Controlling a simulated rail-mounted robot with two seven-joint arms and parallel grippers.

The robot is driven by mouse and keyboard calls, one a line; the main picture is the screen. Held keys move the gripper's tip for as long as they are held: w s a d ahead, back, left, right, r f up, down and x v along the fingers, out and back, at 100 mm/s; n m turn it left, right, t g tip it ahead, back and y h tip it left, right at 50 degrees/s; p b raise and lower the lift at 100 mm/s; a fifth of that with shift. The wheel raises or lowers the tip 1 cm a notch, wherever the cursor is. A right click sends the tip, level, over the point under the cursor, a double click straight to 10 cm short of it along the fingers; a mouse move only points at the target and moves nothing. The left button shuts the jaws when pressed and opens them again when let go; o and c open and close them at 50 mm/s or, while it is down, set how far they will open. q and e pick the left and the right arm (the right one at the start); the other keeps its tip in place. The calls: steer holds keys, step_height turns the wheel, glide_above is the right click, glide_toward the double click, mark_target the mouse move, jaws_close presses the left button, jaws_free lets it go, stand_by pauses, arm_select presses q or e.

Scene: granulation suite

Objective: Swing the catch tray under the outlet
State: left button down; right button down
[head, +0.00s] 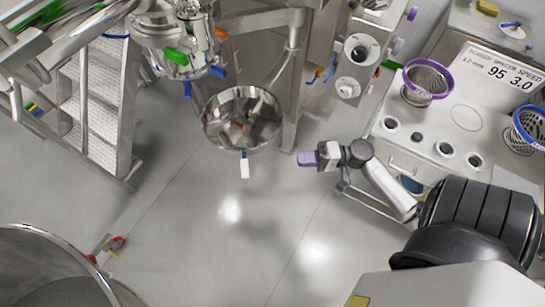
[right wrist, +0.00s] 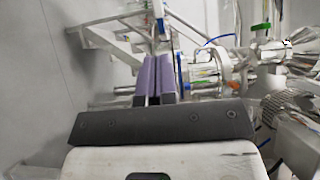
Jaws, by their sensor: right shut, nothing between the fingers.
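The catch tray (head: 220,122) is a round, shiny steel bowl in the upper middle of the head view, beside a steel post. A short handle, blue at the root and white at the end (head: 244,168), sticks out from its near edge. Steel pipework with a green lever (head: 175,56) and blue handles is up and left of the tray; I cannot tell which part is the outlet. My right gripper (head: 306,158) is shut and empty, right of the handle and apart from it. Its purple fingers (right wrist: 156,80) point ahead in the right wrist view. My left gripper is not in view.
A steel ladder-like stand (head: 105,110) is at the left. A large steel vessel (head: 45,262) fills the lower left corner. A white bench (head: 405,145) with purple-rimmed (head: 428,80) and blue-rimmed baskets is at the right. The floor between is clear.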

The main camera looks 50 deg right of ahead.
steer(key=p+x, duration=0.3)
steer(key=x, duration=1.1)
